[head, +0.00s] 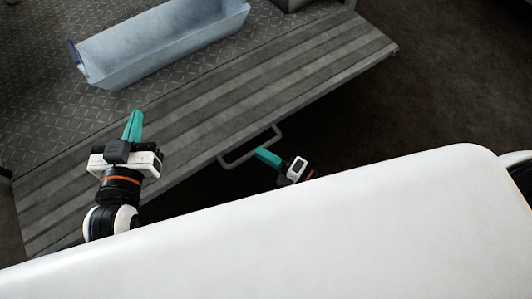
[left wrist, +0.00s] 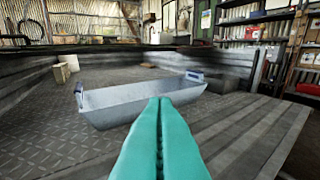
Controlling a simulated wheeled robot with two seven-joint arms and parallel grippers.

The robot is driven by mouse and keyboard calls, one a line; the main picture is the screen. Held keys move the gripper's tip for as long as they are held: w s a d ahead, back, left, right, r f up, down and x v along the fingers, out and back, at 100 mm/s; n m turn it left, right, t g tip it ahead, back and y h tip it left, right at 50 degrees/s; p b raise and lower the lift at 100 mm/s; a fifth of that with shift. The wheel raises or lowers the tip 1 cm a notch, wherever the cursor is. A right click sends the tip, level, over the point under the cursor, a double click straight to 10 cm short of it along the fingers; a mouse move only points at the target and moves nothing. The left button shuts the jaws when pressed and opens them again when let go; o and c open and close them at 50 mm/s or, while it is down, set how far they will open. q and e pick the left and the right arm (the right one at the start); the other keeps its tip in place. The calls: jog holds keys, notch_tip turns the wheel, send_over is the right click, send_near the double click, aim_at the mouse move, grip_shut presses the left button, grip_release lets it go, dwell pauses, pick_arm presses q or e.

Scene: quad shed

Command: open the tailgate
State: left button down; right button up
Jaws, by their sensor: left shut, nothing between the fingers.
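The tailgate (head: 300,80) is a grey ribbed panel along the edge of the tread-plate bed. It lies folded down, roughly level with the bed or sloping outward. It also shows at the right of the left wrist view (left wrist: 255,125). A metal loop handle (head: 235,157) sticks out from its outer edge. My left gripper (head: 133,122) is over the tailgate's left part, teal fingers shut with nothing between them, apart from the handle. My right gripper (head: 265,156) is just beyond the outer edge beside the handle. Whether it touches the handle is unclear, and its jaw gap is hidden.
A grey metal trough (head: 155,45) stands on the tread-plate bed (head: 50,120), and shows ahead in the left wrist view (left wrist: 105,103). Shelves (left wrist: 270,40) are at the right. My white body covers the bottom of the head view. Dark floor lies beyond the tailgate.

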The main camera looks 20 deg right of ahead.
jog(key=o, duration=0.3)
